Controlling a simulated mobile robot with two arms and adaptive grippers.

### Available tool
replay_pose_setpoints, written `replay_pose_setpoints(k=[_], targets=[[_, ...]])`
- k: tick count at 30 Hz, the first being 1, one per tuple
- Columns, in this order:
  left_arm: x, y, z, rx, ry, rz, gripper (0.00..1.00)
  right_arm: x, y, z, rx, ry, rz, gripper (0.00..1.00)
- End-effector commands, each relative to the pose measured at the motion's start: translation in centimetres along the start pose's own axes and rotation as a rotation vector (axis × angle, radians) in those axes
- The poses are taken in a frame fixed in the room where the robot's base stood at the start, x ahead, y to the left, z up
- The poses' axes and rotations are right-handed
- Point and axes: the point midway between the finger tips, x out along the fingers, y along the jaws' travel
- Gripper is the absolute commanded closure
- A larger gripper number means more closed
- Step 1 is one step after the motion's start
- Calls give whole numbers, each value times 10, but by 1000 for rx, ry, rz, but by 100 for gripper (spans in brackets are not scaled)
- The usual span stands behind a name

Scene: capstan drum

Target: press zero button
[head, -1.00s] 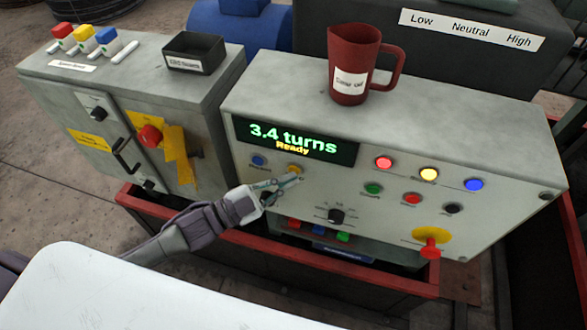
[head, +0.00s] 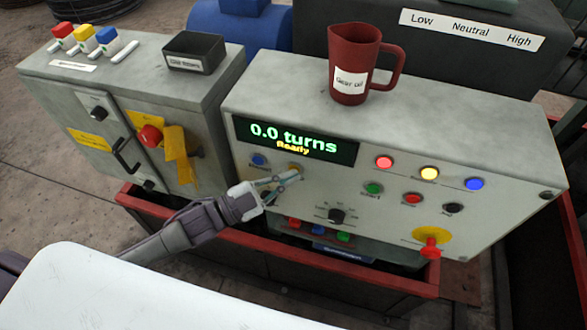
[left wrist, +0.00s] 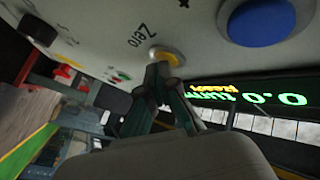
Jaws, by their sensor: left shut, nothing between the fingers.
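The zero button (head: 294,167) is a small yellow button below the display on the grey control panel (head: 262,100). In the left wrist view the zero button (left wrist: 166,55) shows beside the upside-down label "Zero". My left gripper (head: 297,175) is shut and empty, its fingertips at the lower edge of the button. In the left wrist view the fingertips (left wrist: 160,70) overlap the button's near edge; I cannot tell whether they press it. The display (head: 295,138) reads "0.0 turns" and "Ready". My right gripper is not in view.
A blue button (head: 258,159) sits left of the zero button. A selector knob (head: 336,216) and several coloured buttons and lamps lie to the right and below. A red jug (head: 353,62) stands on top of the panel. A red emergency stop (head: 431,248) is at lower right.

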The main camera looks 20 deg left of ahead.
Motion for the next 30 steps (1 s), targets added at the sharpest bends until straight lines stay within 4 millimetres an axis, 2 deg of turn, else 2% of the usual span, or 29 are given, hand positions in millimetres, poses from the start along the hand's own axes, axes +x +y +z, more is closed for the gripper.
replay_pose_setpoints(k=[30], targets=[[-13,9,-9,0,-1,0,100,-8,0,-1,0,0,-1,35]])
